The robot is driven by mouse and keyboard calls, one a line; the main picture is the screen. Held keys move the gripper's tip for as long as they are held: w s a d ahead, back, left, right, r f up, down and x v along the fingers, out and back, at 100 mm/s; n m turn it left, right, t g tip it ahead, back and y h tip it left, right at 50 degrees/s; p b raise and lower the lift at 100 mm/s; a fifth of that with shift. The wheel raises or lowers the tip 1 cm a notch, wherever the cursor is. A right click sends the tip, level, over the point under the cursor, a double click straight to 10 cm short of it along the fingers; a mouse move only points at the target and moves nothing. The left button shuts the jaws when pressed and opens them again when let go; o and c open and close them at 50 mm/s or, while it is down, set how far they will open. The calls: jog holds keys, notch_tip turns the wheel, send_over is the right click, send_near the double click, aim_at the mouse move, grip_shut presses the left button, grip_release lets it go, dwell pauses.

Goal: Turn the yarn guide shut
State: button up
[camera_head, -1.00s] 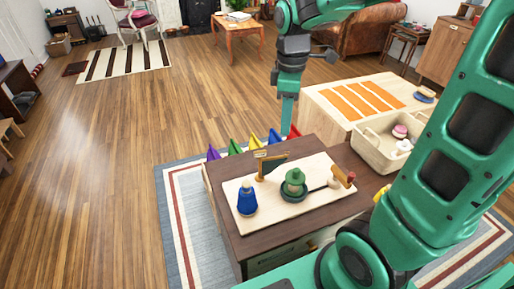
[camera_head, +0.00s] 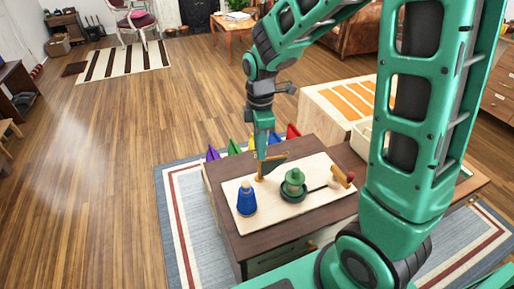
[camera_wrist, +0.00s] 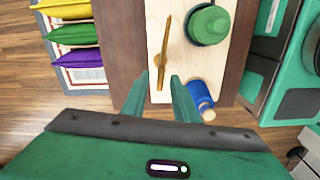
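My gripper (camera_wrist: 159,88) is open, one finger on each side of the bar with gaps showing. In the head view my gripper (camera_head: 261,155) hangs right at the guide; contact cannot be told.
Several coloured cushions, including a yellow one (camera_wrist: 62,9), lie along the table's far edge.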

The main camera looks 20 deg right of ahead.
jog(key=shift+f, duration=0.5)
grip_shut()
jog(key=shift+w+r, duration=0.1)
jog(key=shift+w, duration=0.05)
dwell(0.9)
